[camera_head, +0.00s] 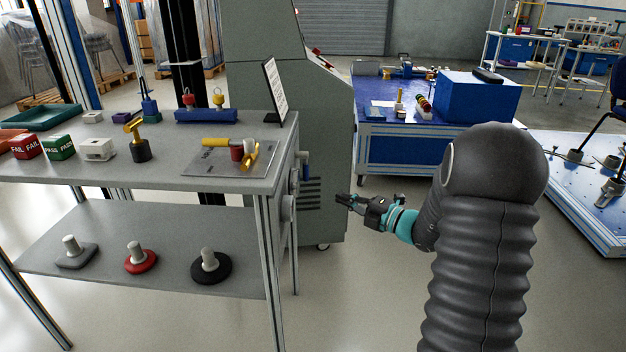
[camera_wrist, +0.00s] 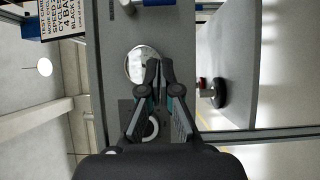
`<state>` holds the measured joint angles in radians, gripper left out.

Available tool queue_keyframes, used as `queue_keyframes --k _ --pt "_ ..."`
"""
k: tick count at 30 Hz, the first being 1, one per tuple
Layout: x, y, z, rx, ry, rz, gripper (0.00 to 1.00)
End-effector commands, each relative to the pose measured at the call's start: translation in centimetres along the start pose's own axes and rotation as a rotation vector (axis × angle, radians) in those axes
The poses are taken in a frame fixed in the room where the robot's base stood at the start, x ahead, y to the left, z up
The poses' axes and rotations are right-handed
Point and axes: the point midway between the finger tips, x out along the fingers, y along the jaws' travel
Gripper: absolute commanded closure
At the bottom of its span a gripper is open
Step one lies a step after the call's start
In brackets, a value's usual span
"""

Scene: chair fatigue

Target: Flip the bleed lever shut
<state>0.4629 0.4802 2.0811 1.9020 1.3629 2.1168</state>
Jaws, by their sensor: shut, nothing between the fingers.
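My gripper (camera_head: 343,199) is beside the end panel of the grey bench, at the right of it in the head view, with a visible gap to it. In the wrist view its two fingers (camera_wrist: 159,66) are shut together, empty, over the grey panel. A small blue handle (camera_head: 306,170) sticks out from this panel; it looks like the bleed lever, but I cannot be sure. In the wrist view a blue part (camera_wrist: 138,3) shows only at the top edge. A round silver disc (camera_wrist: 136,64) is behind the fingertips. A pale ring (camera_wrist: 151,127) lies partly hidden between the fingers.
The bench top (camera_head: 200,183) holds a plate with yellow parts, a sign (camera_head: 274,90) and small blocks. The lower shelf (camera_head: 110,275) bears several weighted bases. A grey cabinet (camera_head: 322,120) stands behind.

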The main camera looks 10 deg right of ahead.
Motion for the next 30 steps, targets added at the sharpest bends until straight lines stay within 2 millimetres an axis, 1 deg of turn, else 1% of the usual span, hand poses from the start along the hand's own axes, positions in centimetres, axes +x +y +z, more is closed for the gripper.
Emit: queue_keyframes --k 9,14,17,30 --pt "0.1 0.0 0.0 0.001 0.001 -0.001 1.00" --pt "1.0 -0.1 -0.1 0.000 0.003 -0.002 1.00" --pt "2.5 -0.1 -0.1 0.000 0.004 -0.002 1.00" --pt "10.5 -0.1 -0.1 0.000 0.004 -0.002 1.00"
